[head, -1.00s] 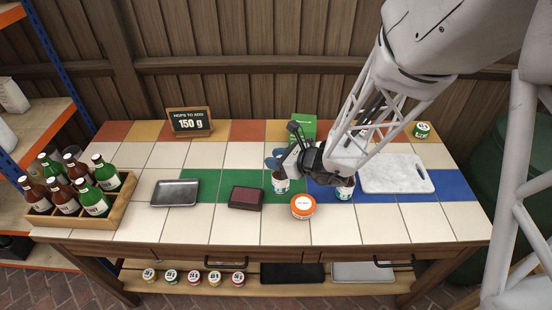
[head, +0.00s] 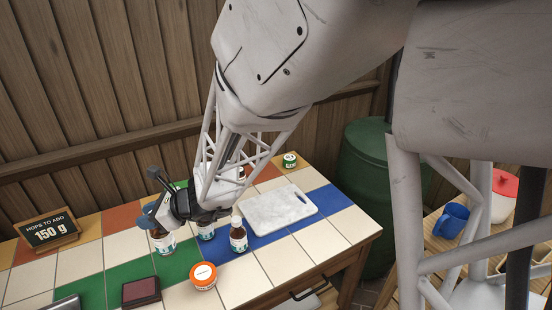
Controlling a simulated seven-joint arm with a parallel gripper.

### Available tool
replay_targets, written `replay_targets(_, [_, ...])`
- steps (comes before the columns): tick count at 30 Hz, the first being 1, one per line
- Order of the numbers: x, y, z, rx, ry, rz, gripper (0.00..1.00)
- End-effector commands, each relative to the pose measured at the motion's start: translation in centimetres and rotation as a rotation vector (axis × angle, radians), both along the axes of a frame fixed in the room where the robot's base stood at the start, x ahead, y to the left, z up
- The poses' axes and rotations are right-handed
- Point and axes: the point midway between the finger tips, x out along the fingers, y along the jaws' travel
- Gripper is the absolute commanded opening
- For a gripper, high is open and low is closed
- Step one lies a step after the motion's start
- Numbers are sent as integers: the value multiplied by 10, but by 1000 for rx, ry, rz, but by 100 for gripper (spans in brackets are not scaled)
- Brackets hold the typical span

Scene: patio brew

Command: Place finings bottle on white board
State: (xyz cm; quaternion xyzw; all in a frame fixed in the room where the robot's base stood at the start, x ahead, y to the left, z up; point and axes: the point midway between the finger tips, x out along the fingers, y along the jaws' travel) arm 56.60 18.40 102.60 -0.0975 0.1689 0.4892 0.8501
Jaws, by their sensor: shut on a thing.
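The white board (head: 280,211) is a pale marbled slab lying flat on the tiled table, right of my gripper. My gripper (head: 164,220) is low over the tiles and appears shut on a small bottle (head: 163,242) with a white and teal label. Its top is hidden by the gripper. A similar bottle (head: 206,232) stands just right of it, partly covered by my arm. A brown bottle (head: 238,238) with a pale top stands further right, in front of the board. The labels are too small to read, so I cannot tell which bottle holds finings.
A hops sign (head: 48,231) stands at back left. A small green tin (head: 290,160) stands behind the board. The board's top looks clear.

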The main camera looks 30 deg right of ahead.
Motion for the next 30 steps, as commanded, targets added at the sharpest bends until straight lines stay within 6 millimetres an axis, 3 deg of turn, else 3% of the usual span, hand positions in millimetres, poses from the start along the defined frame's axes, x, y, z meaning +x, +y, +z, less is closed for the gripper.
replay_targets(1, [0, 0, 14, 1, -9, 1, 0])
replay_targets(6, [0, -2, 42, 0, -3, -4, 0])
replay_targets(17, [7, -50, 38, 1, 0, -82, 0])
replay_targets(30, [8, -130, 39, 0, -2, -215, 0])
